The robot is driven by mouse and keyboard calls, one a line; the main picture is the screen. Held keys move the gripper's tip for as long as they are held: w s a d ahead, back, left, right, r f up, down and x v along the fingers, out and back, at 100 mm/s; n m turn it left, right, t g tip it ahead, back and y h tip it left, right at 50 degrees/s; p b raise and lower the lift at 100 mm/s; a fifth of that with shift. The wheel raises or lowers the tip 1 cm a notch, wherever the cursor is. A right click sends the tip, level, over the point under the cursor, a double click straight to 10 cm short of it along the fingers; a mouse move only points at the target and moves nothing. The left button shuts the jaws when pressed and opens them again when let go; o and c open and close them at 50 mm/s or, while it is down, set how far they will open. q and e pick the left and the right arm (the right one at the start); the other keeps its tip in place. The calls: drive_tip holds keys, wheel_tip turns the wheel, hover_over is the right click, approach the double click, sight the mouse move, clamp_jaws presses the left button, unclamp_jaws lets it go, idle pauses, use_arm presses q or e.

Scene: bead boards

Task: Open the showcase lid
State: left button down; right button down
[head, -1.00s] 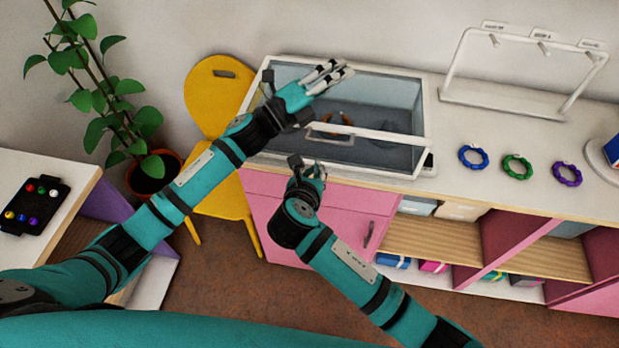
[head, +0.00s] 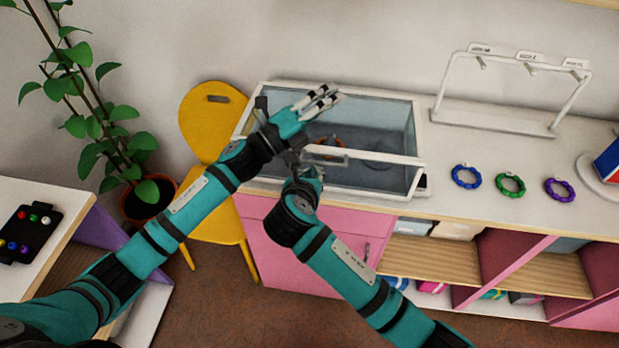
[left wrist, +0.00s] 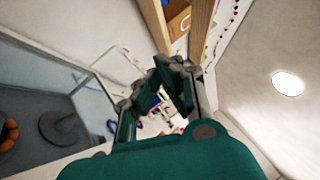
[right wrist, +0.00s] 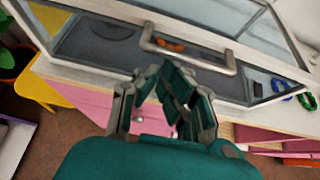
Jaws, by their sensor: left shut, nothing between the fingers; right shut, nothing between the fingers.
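The showcase (head: 418,130) is a glass box with a white frame on the counter. Its lid has a light bar handle (head: 325,152) at the front edge, also seen in the right wrist view (right wrist: 188,52). The lid looks down, though my arm covers part of it. My right gripper (head: 297,162) is shut and empty, just below and in front of the handle, with no clear contact. My left gripper (head: 322,100) is shut and empty above the glass top, toward the back left. An orange-brown beaded ring (left wrist: 9,130) and a dark round stand (left wrist: 62,127) are inside.
Blue (head: 466,176), green (head: 510,185) and purple (head: 559,190) beaded rings lie right of the showcase. A white rack (head: 490,118) stands behind them. A yellow chair (head: 205,120) and a potted plant (head: 140,195) are at left. Pink cabinets (head: 300,250) are below the counter.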

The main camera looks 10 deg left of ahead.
drive_tip(key=shift+r, duration=0.3)
use_arm(q)
drive_tip(key=c, duration=1.7)
unclamp_jaws()
